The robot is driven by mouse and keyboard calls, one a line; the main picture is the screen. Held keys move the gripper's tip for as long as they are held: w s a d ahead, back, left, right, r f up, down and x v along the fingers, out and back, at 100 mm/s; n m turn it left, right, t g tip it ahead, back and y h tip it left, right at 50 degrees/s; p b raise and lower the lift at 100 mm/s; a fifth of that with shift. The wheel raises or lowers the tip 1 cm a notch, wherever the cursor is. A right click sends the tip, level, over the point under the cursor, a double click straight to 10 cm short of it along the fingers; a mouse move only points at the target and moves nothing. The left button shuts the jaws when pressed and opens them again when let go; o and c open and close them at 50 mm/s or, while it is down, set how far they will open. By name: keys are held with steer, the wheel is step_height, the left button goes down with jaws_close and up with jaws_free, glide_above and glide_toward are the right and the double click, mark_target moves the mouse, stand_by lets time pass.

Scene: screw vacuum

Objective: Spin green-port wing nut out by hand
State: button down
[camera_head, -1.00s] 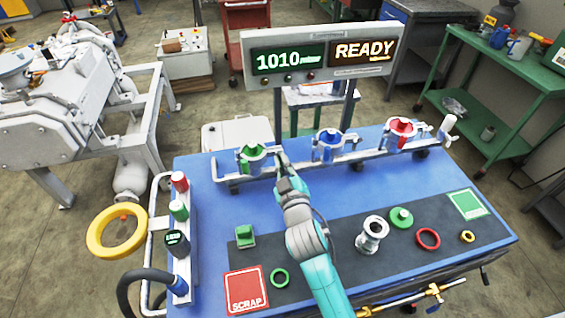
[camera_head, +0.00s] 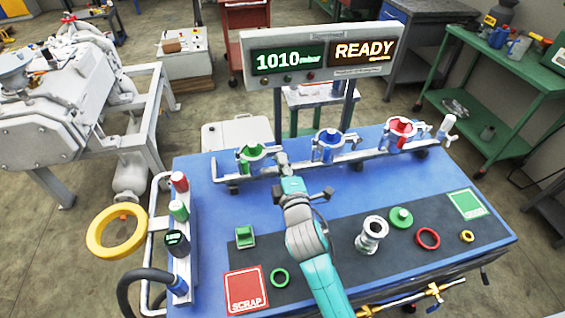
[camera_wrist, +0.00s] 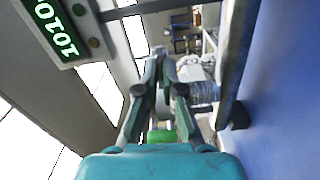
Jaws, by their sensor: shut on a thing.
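The green port (camera_head: 252,153) stands at the left of the rail on the blue bench, with a metal clamp around it. My gripper (camera_head: 282,158) is at the right side of this clamp, its fingers pointing away from me. In the wrist view my gripper (camera_wrist: 162,58) has its fingertips close together, shut on the small wing nut. The nut itself is mostly hidden by the fingers, and I cannot make out its thread. A green block (camera_wrist: 162,136) shows between the finger bases in the wrist view.
The blue port (camera_head: 328,142) and red port (camera_head: 402,130) stand further right on the same rail. The display (camera_head: 320,58) reads 1010 and READY. A red SCRAP plate (camera_head: 246,290), green ring (camera_head: 280,277) and metal fitting (camera_head: 371,235) lie nearer me.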

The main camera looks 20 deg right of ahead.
steer(key=shift+n, duration=1.1)
steer(key=c, duration=1.3)
jaws_free()
steer(key=shift+w, duration=0.1)
steer(key=v, duration=1.2)
